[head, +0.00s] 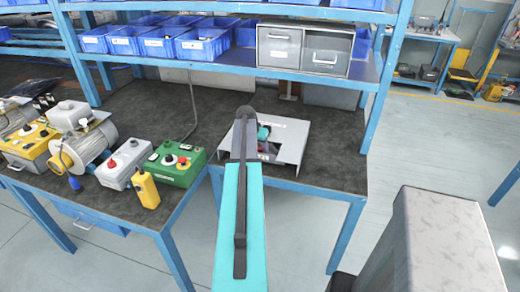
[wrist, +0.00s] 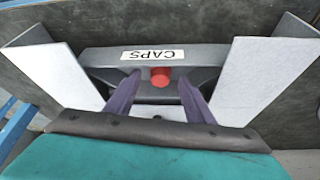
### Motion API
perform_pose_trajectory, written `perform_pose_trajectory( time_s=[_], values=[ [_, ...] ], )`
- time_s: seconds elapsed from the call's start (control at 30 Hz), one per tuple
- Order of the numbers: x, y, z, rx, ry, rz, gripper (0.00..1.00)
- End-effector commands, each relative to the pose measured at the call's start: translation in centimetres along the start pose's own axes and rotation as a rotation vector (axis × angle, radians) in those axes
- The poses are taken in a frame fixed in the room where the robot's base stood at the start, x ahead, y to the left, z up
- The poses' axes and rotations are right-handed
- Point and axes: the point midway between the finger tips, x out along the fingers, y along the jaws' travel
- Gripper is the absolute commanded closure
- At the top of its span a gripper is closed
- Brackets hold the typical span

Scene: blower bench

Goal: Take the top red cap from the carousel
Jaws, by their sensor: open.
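The carousel is a dark grey holder (wrist: 215,58) with an upside-down white CAPS label, between two slanting pale side plates; its pale housing also shows in the head view (head: 292,134). One red cap (wrist: 160,76) shows at the middle of its front, just below the label. My gripper (wrist: 159,79) is open, with its purple fingers on either side of the cap. A gap shows between each finger and the cap. Any caps below are hidden. In the head view my arm covers much of the carousel.
The side plates (wrist: 50,75) (wrist: 268,75) flank my gripper closely. A shelf above the bench holds blue bins (head: 202,44) and a grey drawer unit (head: 303,48). A green control box (head: 178,165) stands left of the carousel. The dark bench top (head: 345,150) is clear to the right.

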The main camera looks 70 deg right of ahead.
Motion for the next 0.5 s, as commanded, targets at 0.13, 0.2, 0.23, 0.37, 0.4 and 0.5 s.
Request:
perform_pose_trajectory(
  time_s=[0.13, 0.2, 0.23, 0.37, 0.4, 0.5],
  values=[
    [0.0, -0.02, 0.03, 0.0, 0.0, 0.0, 0.51],
    [-0.01, -0.03, 0.03, 0.0, 0.0, 0.0, 0.51],
    [-0.01, -0.03, 0.04, 0.0, 0.0, 0.0, 0.51],
    [-0.02, -0.06, 0.05, -0.001, 0.0, 0.0, 0.51],
    [-0.02, -0.06, 0.05, -0.001, 0.0, 0.0, 0.51],
    [-0.03, -0.07, 0.06, -0.001, 0.0, 0.0, 0.6]
  ],
)
